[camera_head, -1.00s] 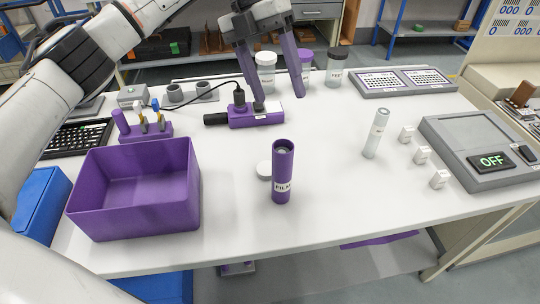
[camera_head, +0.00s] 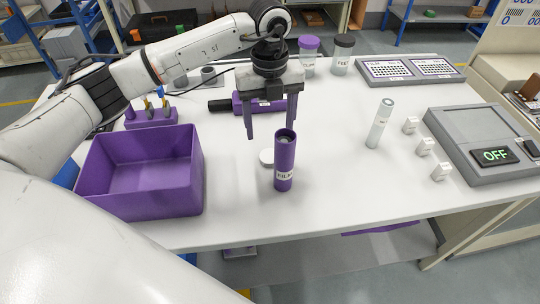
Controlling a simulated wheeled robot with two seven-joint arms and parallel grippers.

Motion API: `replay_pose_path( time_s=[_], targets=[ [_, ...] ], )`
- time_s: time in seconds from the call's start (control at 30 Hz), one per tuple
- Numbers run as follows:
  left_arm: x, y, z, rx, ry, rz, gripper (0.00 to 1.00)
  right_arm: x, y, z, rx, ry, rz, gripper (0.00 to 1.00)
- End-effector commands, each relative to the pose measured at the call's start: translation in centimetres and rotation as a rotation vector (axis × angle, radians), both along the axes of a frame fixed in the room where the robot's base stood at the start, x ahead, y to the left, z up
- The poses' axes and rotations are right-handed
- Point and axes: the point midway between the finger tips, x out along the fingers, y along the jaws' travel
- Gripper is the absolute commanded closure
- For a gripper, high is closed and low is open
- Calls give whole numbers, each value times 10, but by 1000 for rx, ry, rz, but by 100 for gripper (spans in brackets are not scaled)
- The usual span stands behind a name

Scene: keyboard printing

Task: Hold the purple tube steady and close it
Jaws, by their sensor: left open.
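The purple tube (camera_head: 285,165) stands upright on the white table in the middle, with a label marked FILM and its top end open. My right gripper does not show.
A purple bin (camera_head: 142,180) stands at left. A white tube (camera_head: 380,124) stands at right beside several small white blocks and a grey device reading OFF (camera_head: 485,150). The table front is clear.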

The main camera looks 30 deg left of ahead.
Motion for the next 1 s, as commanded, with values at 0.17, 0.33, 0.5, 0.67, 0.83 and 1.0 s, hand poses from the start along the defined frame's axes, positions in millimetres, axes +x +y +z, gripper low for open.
replay_pose_path(
  time_s=[0.17,0.33,0.5,0.67,0.83,1.0],
  targets=[
    [-1,0,-27,-1,4,0,36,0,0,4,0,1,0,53],
    [-1,-1,-37,-1,1,-2,36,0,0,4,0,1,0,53],
    [-1,0,-37,-1,1,-2,36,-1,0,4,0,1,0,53],
    [-1,0,-42,0,4,-2,36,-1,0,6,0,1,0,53],
    [-4,-1,-66,0,6,-1,36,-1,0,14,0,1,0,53],
    [-3,-1,-86,0,4,-1,36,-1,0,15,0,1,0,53]
  ],
)
